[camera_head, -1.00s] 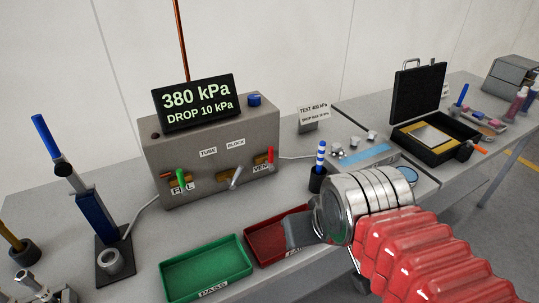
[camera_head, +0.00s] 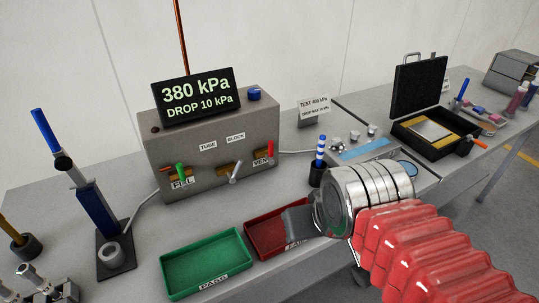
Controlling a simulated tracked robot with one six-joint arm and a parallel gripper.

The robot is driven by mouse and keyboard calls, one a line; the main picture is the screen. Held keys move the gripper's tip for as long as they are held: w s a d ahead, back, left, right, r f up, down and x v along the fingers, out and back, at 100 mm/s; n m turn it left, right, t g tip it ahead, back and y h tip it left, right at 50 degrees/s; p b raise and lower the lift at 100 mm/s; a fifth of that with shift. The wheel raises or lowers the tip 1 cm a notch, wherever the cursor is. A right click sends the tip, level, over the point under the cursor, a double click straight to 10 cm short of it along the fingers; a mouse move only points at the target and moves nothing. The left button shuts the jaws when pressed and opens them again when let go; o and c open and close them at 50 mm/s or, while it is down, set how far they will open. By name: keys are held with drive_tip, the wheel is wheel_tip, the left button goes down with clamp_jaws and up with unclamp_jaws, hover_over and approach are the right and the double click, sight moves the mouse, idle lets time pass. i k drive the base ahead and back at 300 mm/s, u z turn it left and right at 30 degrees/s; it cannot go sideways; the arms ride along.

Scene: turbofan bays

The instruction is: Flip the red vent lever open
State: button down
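The red vent lever (camera_head: 270,150) stands upright at the right of the front face of the grey tube block box (camera_head: 213,155), beside the VENT label. A green lever (camera_head: 180,172) stands upright at the FILL label on the left. A silver lever (camera_head: 235,173) tilts between them. The display (camera_head: 196,100) on top reads 380 kPa, DROP 10 kPa. My gripper (camera_head: 297,218) is over the right part of the red tray, in front of and below the box, apart from the red lever. Its fingers show as a grey block seen from behind, so their opening is hidden.
A green PASS tray (camera_head: 206,289) and a red tray (camera_head: 254,253) lie at the bench front. A blue-and-white striped piece (camera_head: 321,152) stands in a dark holder right of the box. A blue hand pump (camera_head: 95,212) stands at left. An open black case (camera_head: 420,90) is at right.

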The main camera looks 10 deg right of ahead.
sight(270, 157)
drive_tip(key=u, duration=0.4)
drive_tip(key=k, duration=1.15)
drive_tip(key=u, duration=0.65)
drive_tip(key=i, duration=1)
